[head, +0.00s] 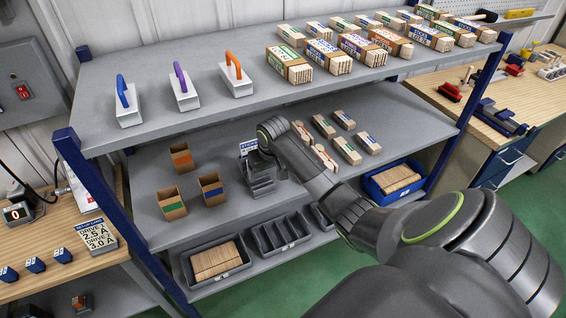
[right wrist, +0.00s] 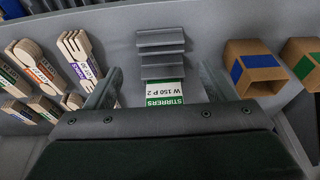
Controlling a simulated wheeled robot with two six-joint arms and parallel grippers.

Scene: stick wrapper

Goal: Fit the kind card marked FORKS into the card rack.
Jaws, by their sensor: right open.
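The card rack (head: 262,182) is a dark grey stepped holder on the middle shelf, and its grey ledges (right wrist: 160,42) also show in the right wrist view. A white card with a green STIRRERS band (right wrist: 165,92) stands at the rack's end nearest my gripper in that view. In the head view, a white card with a blue band (head: 248,146) shows beside my wrist, partly hidden. I cannot make out a loose card marked FORKS. My right gripper (right wrist: 157,88) is open, its fingers apart on either side of the STIRRERS card. My left gripper is not in view.
Open cardboard boxes with orange, green and blue labels (head: 211,188) stand left of the rack. Stick bundles (head: 346,150) lie right of it, including a purple-labelled fork bundle (right wrist: 78,58). Grey bins (head: 216,262) and a blue bin (head: 395,182) sit lower.

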